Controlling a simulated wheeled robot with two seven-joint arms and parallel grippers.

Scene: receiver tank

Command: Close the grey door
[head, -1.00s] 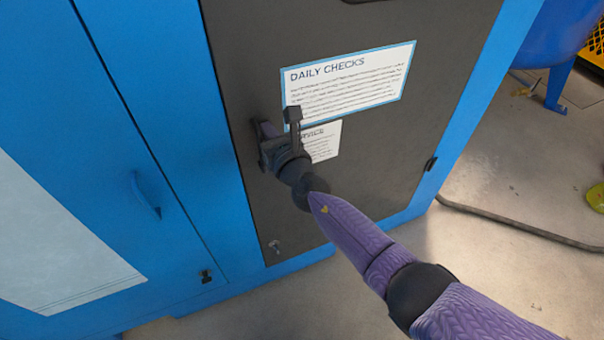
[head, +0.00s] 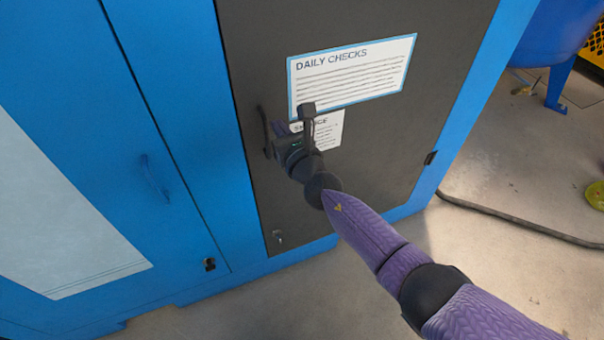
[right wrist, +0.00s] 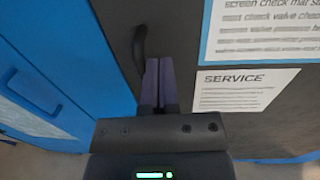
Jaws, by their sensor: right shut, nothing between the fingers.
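The grey door (head: 385,150) is a dark panel in a blue cabinet, with hinges on its right side. It looks flush with the blue frame, and I see no clear gap along its left edge. Its dark handle (head: 264,130) stands near the left edge and also shows in the right wrist view (right wrist: 139,52). My right gripper (head: 281,128) is in front of the door, just right of the handle. In the right wrist view its purple fingers (right wrist: 158,80) are together and empty; I cannot tell whether they touch the door. My left gripper is out of view.
A blue panel with its own handle (head: 154,178) and a white sheet (head: 60,210) is at the left. A DAILY CHECKS sign (head: 352,75) is on the door. A hose (head: 510,220) lies on the floor at the right, near a blue tank (head: 560,40).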

